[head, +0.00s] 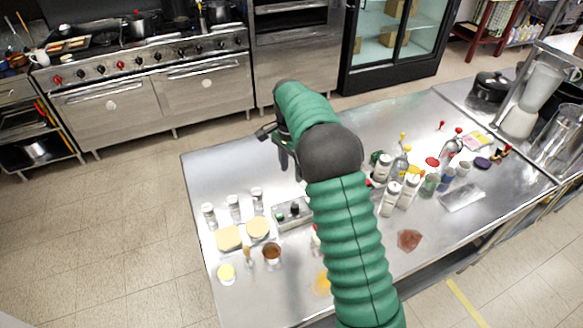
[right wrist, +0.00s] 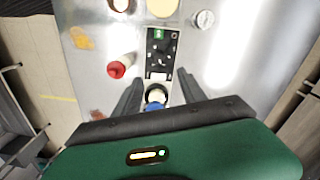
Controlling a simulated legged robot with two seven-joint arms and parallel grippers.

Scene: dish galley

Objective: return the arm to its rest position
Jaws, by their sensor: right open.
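My right arm (head: 345,220) is green with a dark joint and reaches up across the middle of the head view, over the steel table (head: 205,170). My right gripper (head: 285,155) is at its far end, above the table and partly hidden by the arm. In the right wrist view, the two dark fingers (right wrist: 158,78) are spread apart, with nothing clamped between them. A small white, black and blue item (right wrist: 155,97) shows in the gap, apparently below the fingers. My left gripper is not in view.
Several bottles (head: 391,198) crowd the table right of the arm. The table's far left corner is clear.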

